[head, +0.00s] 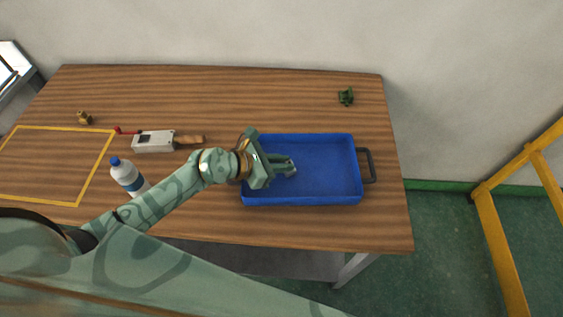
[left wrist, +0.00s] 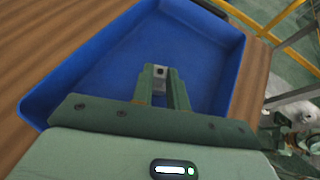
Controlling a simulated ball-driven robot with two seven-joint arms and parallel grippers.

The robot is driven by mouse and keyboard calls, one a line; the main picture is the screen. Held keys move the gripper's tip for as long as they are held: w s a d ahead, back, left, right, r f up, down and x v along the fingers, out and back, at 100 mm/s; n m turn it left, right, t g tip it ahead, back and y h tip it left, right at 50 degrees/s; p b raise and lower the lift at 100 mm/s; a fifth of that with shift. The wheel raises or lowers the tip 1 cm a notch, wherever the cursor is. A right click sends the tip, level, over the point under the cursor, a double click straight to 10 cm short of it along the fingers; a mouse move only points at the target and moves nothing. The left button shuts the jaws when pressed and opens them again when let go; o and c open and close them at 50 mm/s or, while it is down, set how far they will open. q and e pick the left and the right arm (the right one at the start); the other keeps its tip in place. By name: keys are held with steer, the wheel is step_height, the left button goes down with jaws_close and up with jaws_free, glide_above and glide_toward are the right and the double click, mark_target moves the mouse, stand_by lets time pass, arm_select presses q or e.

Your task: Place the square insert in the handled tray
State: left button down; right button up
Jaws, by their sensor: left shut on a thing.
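The handled tray (head: 335,181) is blue with a dark handle on its right side and stands on the wooden table. My left gripper (head: 287,165) reaches over the tray's left part. It is shut on the square insert (head: 293,172), a small grey metal piece. In the left wrist view the insert (left wrist: 160,74) shows between the fingertips, with a dark hole in its face and the blue tray floor (left wrist: 205,62) behind it. I cannot tell whether the insert touches the floor. My right gripper is not in view.
A grey tool with a wooden handle (head: 153,141) and a bottle (head: 127,176) are left of the tray. A small green part (head: 346,96) lies behind it, a small brown part (head: 84,118) far left. A yellow outline (head: 97,165) marks the table's left. The tray's right half is clear.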

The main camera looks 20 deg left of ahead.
arm_select(q)
steer(key=shift+f, duration=0.1)
steer(key=c, duration=1.4)
jaws_free()
steer(key=shift+s+a+r, duration=0.1)
steer(key=shift+r, duration=0.1)
steer(key=p+v, duration=0.1)
steer(key=v, duration=1)
steer(key=shift+s+a+r, duration=0.1)
steer(key=shift+s+a, duration=0.1)
steer(key=shift+s, duration=0.1)
steer(key=shift+d, duration=0.1)
